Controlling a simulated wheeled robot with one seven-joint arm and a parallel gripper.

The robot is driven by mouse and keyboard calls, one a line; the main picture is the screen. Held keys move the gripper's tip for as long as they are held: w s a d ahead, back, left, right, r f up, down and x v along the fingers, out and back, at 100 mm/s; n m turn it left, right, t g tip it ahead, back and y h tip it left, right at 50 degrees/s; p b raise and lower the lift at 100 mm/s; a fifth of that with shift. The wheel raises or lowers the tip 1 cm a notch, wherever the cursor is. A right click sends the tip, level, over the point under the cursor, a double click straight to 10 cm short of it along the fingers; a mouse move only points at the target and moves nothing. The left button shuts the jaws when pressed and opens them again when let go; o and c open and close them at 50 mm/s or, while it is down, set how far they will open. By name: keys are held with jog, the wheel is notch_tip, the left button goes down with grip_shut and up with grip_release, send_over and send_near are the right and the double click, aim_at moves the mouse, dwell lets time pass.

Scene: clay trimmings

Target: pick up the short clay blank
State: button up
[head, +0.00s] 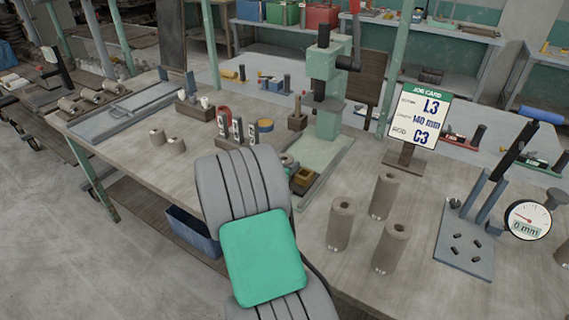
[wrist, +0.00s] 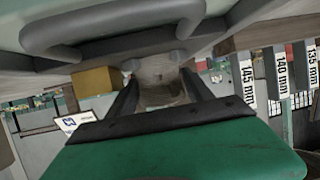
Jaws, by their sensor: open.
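My gripper (wrist: 160,92) shows in the wrist view with two dark fingers apart. A pale grey-brown rounded thing (wrist: 160,80) shows between them; it looks like clay, but I cannot tell whether it is the short clay blank or whether the fingers touch it.
A green press (head: 325,90) stands behind my arm, with a brass-coloured block (head: 303,177) near its base. The job card (head: 419,115) reads L3, 140 mm, C3. A dial gauge (head: 527,219) and pegged blue-grey plate (head: 465,245) stand right. Length labels (wrist: 281,75) show in the wrist view.

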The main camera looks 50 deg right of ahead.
jog(key=shift+c, duration=0.5)
jog(key=c, duration=1.2)
